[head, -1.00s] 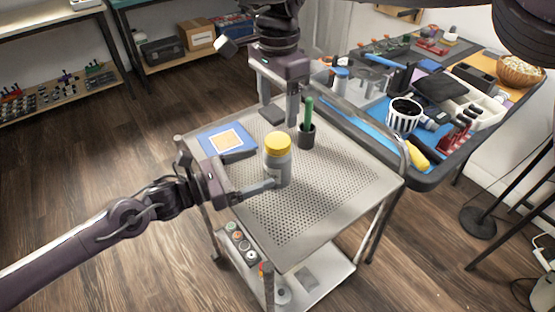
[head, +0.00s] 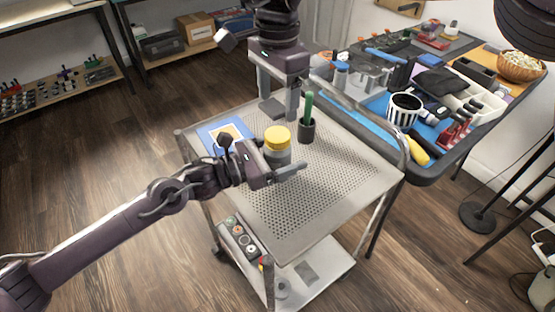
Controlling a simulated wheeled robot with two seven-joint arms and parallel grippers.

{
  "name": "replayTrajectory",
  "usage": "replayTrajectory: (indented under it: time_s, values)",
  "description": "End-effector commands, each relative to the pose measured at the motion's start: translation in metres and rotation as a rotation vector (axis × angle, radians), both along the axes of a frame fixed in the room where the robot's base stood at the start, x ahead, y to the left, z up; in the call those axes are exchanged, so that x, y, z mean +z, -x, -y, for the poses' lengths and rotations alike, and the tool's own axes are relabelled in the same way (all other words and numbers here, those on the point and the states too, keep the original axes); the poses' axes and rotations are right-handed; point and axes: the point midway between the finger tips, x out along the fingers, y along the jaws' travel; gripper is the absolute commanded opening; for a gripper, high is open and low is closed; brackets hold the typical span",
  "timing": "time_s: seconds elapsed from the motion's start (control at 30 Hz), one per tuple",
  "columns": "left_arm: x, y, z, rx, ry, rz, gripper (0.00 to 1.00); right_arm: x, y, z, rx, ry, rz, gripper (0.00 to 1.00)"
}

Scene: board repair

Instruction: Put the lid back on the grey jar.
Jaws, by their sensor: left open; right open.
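The grey jar (head: 279,157) stands upright near the middle of the perforated trolley top. The yellow lid (head: 278,135) sits level on the jar's mouth; I cannot tell whether it is fastened. My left gripper (head: 287,168) is open, low at the jar. One finger crosses in front of the jar's lower part and the other is hidden, so I cannot tell whether it touches the jar. My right gripper (head: 283,110) is open and empty, fingers pointing down, above and behind the lid and apart from it.
A dark cup (head: 306,132) with a green pen (head: 309,104) stands right of the jar. A blue book (head: 209,131) lies to the left, partly behind my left gripper. The trolley top's front right (head: 335,190) is clear. A cluttered workbench (head: 437,173) stands at the right.

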Motion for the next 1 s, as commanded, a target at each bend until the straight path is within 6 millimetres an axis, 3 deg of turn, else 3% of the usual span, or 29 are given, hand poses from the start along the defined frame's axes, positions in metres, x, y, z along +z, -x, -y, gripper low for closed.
replayTrajectory:
  time_s: [0.13,0.73,0.87,1.0]
  values:
    - [-0.0001,0.0001,-0.0002,0.000,0.000,0.000,0.79,0.0000,0.0001,-0.0001,0.000,0.000,0.000,0.66]
    - [-0.0002,0.0001,-0.0005,0.000,0.000,0.000,0.00,0.0000,0.0001,-0.0001,-0.013,0.000,0.000,0.66]
    - [-0.0002,0.0001,-0.0005,0.000,0.000,0.000,0.00,0.0001,0.0000,-0.0002,-0.104,0.000,0.000,0.66]
    - [-0.0002,0.0001,-0.0005,0.000,0.000,0.000,0.00,0.0004,-0.0004,-0.0004,-0.325,0.000,0.003,0.66]
